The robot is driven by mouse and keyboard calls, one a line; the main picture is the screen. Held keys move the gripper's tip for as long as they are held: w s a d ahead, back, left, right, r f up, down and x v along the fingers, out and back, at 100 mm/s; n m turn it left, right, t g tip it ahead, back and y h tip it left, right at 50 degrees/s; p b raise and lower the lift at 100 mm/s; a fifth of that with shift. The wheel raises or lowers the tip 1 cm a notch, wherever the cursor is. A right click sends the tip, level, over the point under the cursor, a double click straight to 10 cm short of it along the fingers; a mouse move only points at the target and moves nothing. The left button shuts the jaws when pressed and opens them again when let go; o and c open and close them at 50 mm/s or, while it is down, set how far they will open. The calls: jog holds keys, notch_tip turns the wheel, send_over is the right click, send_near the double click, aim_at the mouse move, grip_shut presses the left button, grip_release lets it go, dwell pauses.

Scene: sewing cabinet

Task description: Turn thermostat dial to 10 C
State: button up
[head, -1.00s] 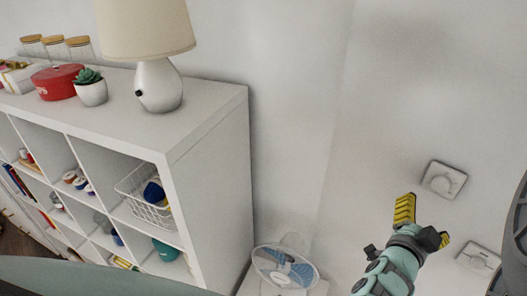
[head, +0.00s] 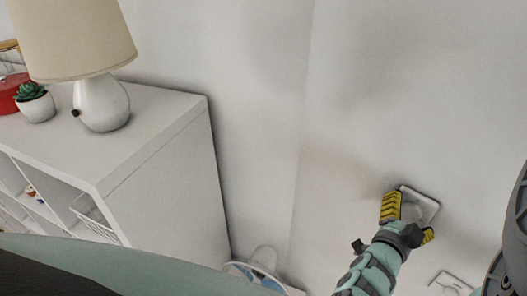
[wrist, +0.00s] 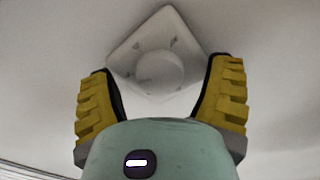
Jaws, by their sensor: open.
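The thermostat is a white square plate (head: 429,204) on the wall at the right in the head view. In the wrist view its plate (wrist: 125,55) looks turned to a diamond, with a round dial (wrist: 160,72) at its middle and small dark marks around it. The marks are too blurred to read. My gripper (head: 408,219) has yellow ridged fingers and is open.
A second white wall plate (head: 451,285) is lower right, near my gripper. A white shelf unit (head: 165,175) with a lamp (head: 101,102) stands at the left. The wall around the thermostat is clear.

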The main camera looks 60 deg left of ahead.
jog(key=c, duration=1.3)
jog(key=shift+f, duration=0.1)
jog(key=shift+s+f+n+b, duration=0.15)
jog(key=shift+n+b, duration=0.45)
jog(key=shift+n, duration=0.4)
jog(key=n+b, duration=0.1)
jog(key=n, duration=0.2)
jog(key=n+b, duration=0.1)
jog(key=n, duration=0.5)
jog(key=shift+n, duration=0.4)
jog(key=n+b, duration=0.1)
jog(key=n, duration=0.5)
jog(key=shift+o, duration=0.2)
jog(key=shift+n+b, duration=0.55)
jog(key=shift+n, duration=2.55)
